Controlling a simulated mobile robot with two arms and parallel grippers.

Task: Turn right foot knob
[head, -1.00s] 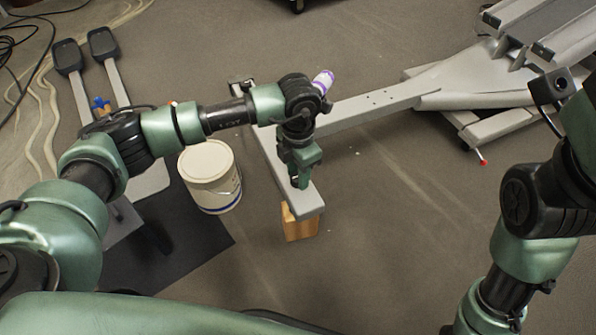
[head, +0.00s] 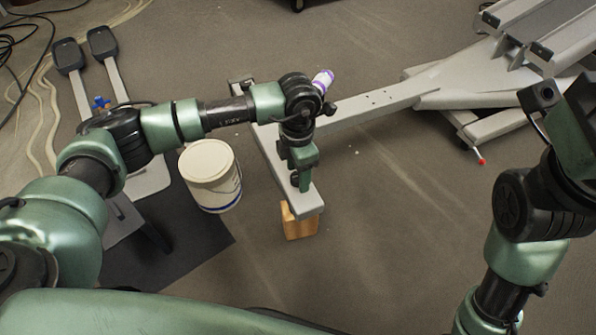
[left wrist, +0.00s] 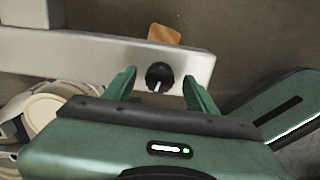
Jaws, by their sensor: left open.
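The foot knob (left wrist: 159,76) is a round black knob with a pale notch. It sits on the side of the grey crossbar (left wrist: 90,52), near the bar's end, in the left wrist view. My left gripper (left wrist: 160,85) is open, with one green finger on each side of the knob. Contact between fingers and knob cannot be told. In the head view the left gripper (head: 303,182) points down at the near end of the crossbar (head: 312,203) and hides the knob. My right arm shows at the right edge; its gripper fingers are not visible.
A wooden block (head: 298,224) is under the crossbar's near end. A white bucket (head: 211,176) stands left of the bar. The grey beam (head: 375,105) runs back to the machine's wider body at upper right. Two black pedals (head: 85,48) are at upper left. Floor right of the bar is clear.

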